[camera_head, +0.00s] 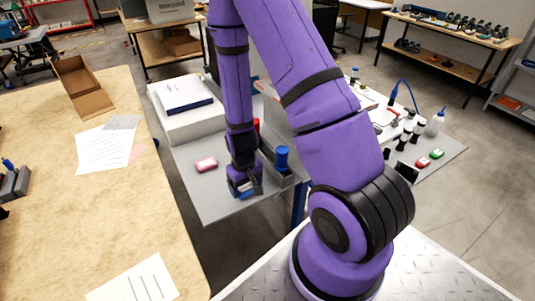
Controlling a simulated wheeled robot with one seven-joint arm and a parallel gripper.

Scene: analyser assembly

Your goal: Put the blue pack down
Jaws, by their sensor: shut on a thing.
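My gripper (243,187) points down at the end of my purple arm, over the front part of the grey table (190,185). It is shut on the blue pack (246,192), a small blue and pale piece that shows at the fingertips and is mostly hidden by them. I cannot tell whether the pack touches the table top. A pink-red pack (206,165) lies flat on the table to the left of my gripper.
A blue-capped cylinder (281,158) stands just right of my gripper. A white box with a blue-and-white book (184,96) is behind. Red (422,162) and green (437,154) packs lie at the right. Table left of my gripper is clear around the pink-red pack.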

